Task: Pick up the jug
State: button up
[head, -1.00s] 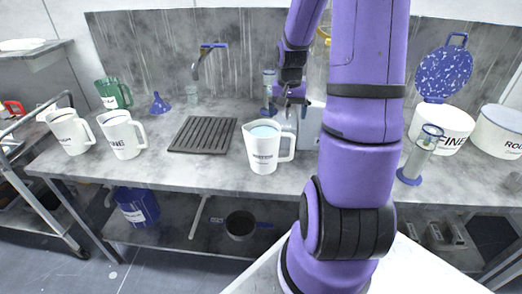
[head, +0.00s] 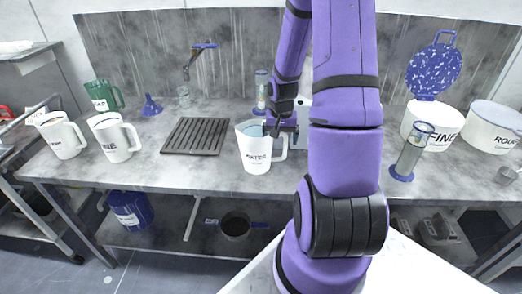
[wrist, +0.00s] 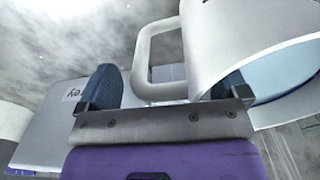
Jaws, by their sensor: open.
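A white jug (head: 257,152) with dark lettering and bluish contents stands on the grey bench, its handle (head: 281,148) to the right. My gripper (head: 276,128) is at the jug's upper right, by the rim and handle. In the wrist view my gripper (wrist: 165,92) is open, its two blue-padded fingers wide apart. The jug's handle (wrist: 144,62) shows between them, with a gap from the left finger. The right finger overlaps the jug's mouth in the picture; I cannot tell whether it touches the wall. Two similar white jugs, (head: 63,138) and (head: 113,140), stand at the left.
A dark ribbed rack (head: 196,136) lies left of the jug. A glass cylinder on a blue base (head: 411,155) and a white FINE tub (head: 432,122) stand right. The bench front before the jug is clear.

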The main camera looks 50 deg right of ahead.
grip_shut()
dwell(0.3)
jog(key=shift+w+r, duration=0.1)
jog(key=shift+r, duration=0.15)
